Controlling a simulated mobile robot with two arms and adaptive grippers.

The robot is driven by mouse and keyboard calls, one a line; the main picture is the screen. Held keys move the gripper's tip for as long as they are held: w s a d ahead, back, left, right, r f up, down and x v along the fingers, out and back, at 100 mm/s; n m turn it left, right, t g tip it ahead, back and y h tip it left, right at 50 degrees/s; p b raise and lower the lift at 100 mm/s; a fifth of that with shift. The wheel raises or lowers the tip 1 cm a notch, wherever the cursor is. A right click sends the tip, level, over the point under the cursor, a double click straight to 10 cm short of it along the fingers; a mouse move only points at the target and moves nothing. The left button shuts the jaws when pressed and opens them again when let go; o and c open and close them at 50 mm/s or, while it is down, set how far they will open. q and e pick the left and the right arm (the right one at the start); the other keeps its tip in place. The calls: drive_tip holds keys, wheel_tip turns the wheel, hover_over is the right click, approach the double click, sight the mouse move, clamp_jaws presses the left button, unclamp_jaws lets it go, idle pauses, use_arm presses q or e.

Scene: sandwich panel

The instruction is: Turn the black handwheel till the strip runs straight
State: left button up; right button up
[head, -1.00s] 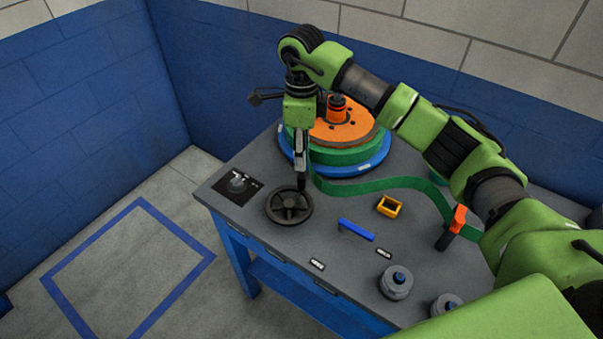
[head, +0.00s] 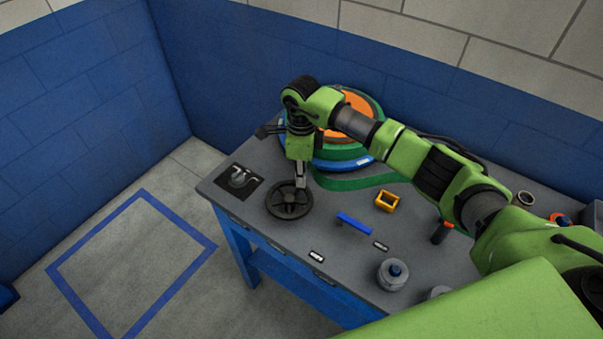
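The black handwheel (head: 278,211) lies flat near the table's front left edge. My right gripper (head: 301,185) points down at the wheel's far right rim. Its fingers look narrow and close together; I cannot tell whether they touch or hold the rim. The green strip (head: 350,183) leaves the large coil (head: 361,102) at the back and runs right in a curve. My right arm hides part of the coil and the strip's right part. My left gripper is not in view.
The grey table (head: 330,265) also bears a black plate (head: 240,181) with a pale curved mark, a blue bar (head: 355,226), a yellow frame (head: 387,201) and a grey knobbed cylinder (head: 393,275). Blue walls stand behind and left.

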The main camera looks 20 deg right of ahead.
sight(311, 198)
clamp_jaws()
drive_tip(key=shift+d, duration=0.1)
drive_tip(key=shift+s+m, duration=0.15)
drive_tip(key=shift+m, duration=0.25)
drive_tip(key=s+m, duration=0.1)
drive_tip(key=m, duration=0.1)
drive_tip(key=s+d+m+b, duration=0.1)
drive_tip(key=m, duration=0.1)
drive_tip(key=shift+f+m, duration=0.1)
drive_tip(key=shift+m, duration=0.2)
drive_tip(key=shift+s+m, duration=0.7)
drive_tip(key=shift+m, duration=0.5)
drive_tip(key=shift+s+a+m+b, duration=0.15)
drive_tip(key=shift+s+m+b, duration=0.45)
drive_tip(key=shift+m, duration=0.9)
drive_tip(key=shift+s, duration=0.2)
